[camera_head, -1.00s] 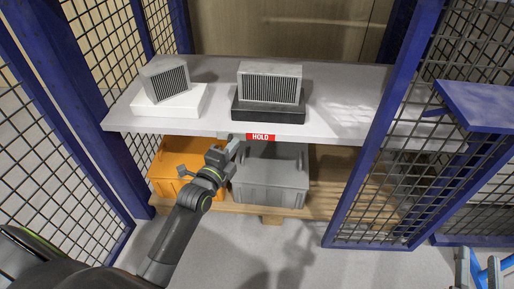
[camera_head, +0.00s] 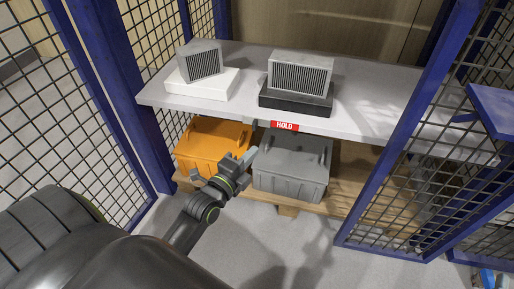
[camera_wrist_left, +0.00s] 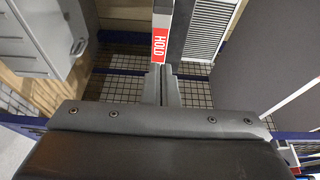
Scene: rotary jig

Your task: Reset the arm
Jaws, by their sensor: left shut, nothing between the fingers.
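My left gripper (camera_head: 249,154) is shut and empty in the head view. It is in front of and below the shelf's front edge, by the gap between the orange bin (camera_head: 209,146) and the grey bin (camera_head: 292,166). A red HOLD label (camera_head: 285,126) is on the shelf's front edge, up and to the right of the fingertips. In the left wrist view the closed fingers (camera_wrist_left: 163,86) point toward the HOLD label (camera_wrist_left: 160,46), with no clear contact. My right gripper is not in view.
The grey shelf (camera_head: 365,105) carries a finned grey block (camera_head: 203,63) on a white base and another (camera_head: 300,73) on a black base. The bins stand on a wooden pallet (camera_head: 345,195). Blue posts (camera_head: 112,95) and mesh panels flank the shelf; floor is open in front.

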